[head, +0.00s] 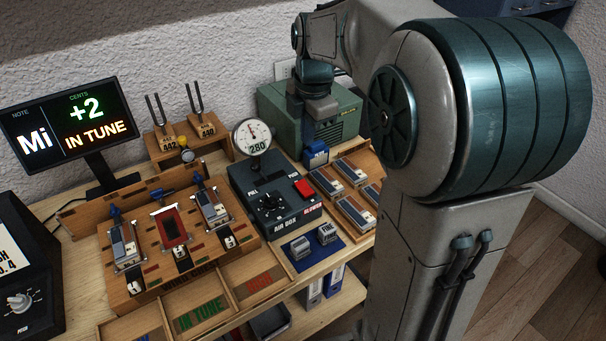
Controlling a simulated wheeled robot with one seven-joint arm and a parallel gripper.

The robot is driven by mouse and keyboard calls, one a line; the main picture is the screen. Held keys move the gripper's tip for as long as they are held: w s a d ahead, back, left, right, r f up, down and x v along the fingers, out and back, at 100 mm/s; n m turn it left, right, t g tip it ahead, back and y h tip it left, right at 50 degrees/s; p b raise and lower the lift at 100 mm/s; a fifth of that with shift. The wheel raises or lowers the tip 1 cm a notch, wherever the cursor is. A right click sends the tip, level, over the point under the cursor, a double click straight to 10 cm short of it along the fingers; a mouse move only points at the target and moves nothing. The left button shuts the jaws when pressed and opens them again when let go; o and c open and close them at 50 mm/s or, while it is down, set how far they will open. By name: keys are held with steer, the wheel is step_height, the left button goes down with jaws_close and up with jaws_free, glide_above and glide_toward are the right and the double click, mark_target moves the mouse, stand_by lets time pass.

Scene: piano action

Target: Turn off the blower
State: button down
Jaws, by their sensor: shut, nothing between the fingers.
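The air box (277,222) is a dark console standing in the middle of the bench. Its red switch (304,188) sits at the right of its top, and the word BLOWER is printed in red near its front right corner. The switch looks bright red; I cannot tell which way it is tipped. A black knob (269,203) sits left of it. The round gauge (252,136) behind reads 280. My gripper (318,118) is shut and empty, pointing down in front of the green machine, behind and above the switch. Its fingertips are hard to make out.
A green machine (277,117) stands behind the box. Tuning forks (195,105), a screen (70,125) reading +2 IN TUNE and a wooden jig (137,282) stand left. My arm hides the right side.

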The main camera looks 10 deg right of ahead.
mark_target(302, 183)
steer(key=shift+f, duration=0.1)
steer(key=f, duration=0.4)
steer(key=w+f, duration=0.1)
steer(key=f, duration=0.4)
steer(key=f+p, duration=0.1)
steer(key=f, duration=0.3)
steer(key=shift+w+a+f, duration=0.25)
steer(key=shift+f, duration=0.1)
